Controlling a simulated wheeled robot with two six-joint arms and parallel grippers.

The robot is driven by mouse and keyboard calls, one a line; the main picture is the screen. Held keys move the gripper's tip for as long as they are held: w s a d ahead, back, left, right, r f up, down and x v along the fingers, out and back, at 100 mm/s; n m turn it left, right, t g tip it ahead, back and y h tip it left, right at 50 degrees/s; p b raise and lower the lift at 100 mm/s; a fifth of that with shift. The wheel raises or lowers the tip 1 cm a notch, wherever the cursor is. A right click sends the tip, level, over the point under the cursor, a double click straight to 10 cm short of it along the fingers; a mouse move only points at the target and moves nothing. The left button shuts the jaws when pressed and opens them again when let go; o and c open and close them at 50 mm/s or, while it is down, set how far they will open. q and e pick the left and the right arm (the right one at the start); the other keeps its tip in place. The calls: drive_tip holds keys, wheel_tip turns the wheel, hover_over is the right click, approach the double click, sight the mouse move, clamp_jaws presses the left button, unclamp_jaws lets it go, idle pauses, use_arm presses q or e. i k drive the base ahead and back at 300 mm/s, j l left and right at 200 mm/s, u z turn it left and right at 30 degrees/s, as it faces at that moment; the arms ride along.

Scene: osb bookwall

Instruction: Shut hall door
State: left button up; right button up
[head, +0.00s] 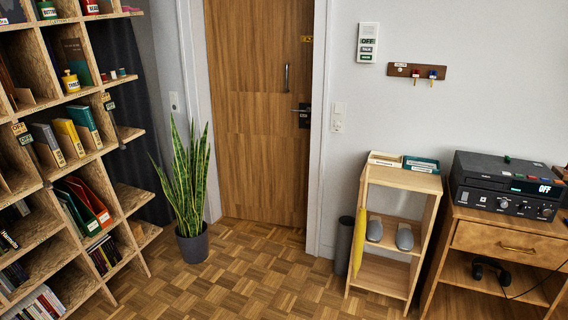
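The hall door (255,95) is a brown wood-grain panel in a white frame, at the upper middle of the head view. Its dark lever handle (302,109) sits on the right side, with a thin vertical pull (286,78) a little above and to the left. The panel nearly fills the frame. I cannot tell whether it is fully shut or slightly ajar. The top of the door is cut off by the picture edge. Neither of my grippers is in view.
A potted snake plant (193,245) stands left of the door. A bookshelf (100,150) lines the left. Right of the door are a dark bin (343,245), a small wooden shelf (383,273) and a desk (511,243) with a black device (505,187). The parquet floor (262,275) before the door is clear.

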sight(260, 63)
drive_tip(key=i, duration=1.1)
drive_tip(key=i+u, duration=0.15)
drive_tip(key=i, duration=0.95)
